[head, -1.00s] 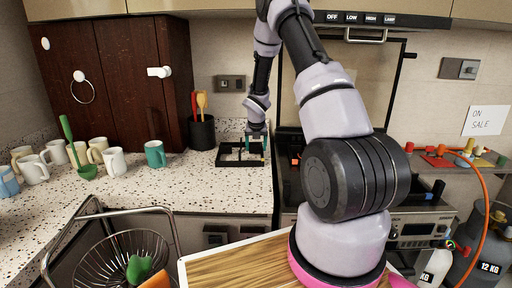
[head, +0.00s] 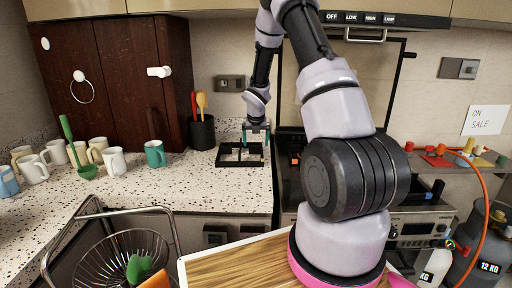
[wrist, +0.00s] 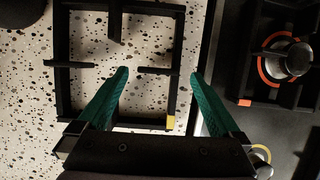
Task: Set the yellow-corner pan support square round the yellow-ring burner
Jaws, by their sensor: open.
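The yellow-corner pan support (head: 226,163) is a black square frame lying on the speckled counter, left of the hob. In the wrist view its bars (wrist: 63,70) surround bare counter, and its yellow corner (wrist: 171,122) is at the lower right. My gripper (wrist: 160,76) is open, with teal fingers above the support and a bar end between them. In the head view my gripper (head: 256,133) is over the support's back right part. The yellow-ring burner (wrist: 262,157) shows partly at the lower right of the wrist view, half hidden by my gripper.
An orange-ring burner (wrist: 285,56) sits on the hob under another black support with an orange corner (wrist: 245,102). A black utensil pot (head: 202,132) and a teal mug (head: 155,153) stand left of the pan support. Counter in front of the support is clear.

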